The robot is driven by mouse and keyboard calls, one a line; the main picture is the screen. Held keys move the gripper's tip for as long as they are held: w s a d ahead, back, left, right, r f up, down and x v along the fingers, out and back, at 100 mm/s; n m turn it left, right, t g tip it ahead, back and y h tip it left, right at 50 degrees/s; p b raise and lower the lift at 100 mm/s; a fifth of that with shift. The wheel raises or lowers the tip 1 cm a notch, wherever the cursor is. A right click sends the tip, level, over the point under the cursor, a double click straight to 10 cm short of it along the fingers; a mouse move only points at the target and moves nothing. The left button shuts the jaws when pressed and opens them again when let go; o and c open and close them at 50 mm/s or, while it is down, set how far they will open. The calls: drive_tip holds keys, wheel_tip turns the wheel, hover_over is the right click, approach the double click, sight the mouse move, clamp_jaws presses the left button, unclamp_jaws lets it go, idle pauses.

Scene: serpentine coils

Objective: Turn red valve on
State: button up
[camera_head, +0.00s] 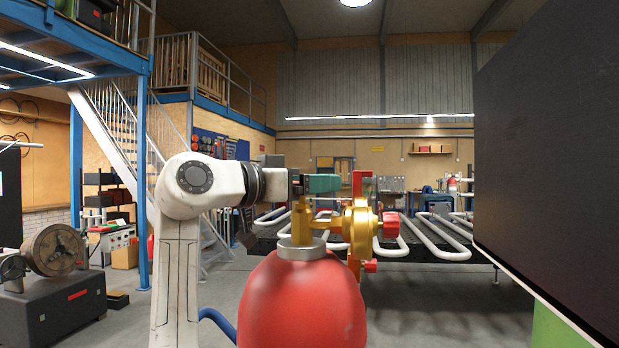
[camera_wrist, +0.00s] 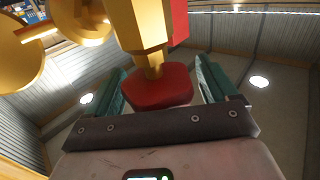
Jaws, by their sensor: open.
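A brass valve assembly (camera_head: 359,226) with red parts stands on a red tank (camera_head: 302,304) in the head view. A red upright piece (camera_head: 362,184) is just right of my gripper (camera_head: 322,184), and a red knob (camera_head: 390,225) sticks out to the right. My gripper has green fingers and is level with the top of the assembly. In the wrist view, a red valve handle (camera_wrist: 158,89) on a brass stem (camera_wrist: 152,60) lies between the open fingers of my gripper (camera_wrist: 162,82). Gaps show on both sides. I cannot tell which head-view part this handle is.
White serpentine pipes (camera_head: 446,236) lie behind the valve on a dark bench. A large dark panel (camera_head: 555,150) fills the right side. Grey floor is clear around the tank.

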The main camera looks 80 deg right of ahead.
drive_tip(key=shift+d, duration=0.1)
drive_tip(key=shift+c, duration=0.4)
drive_tip(key=c, duration=0.9)
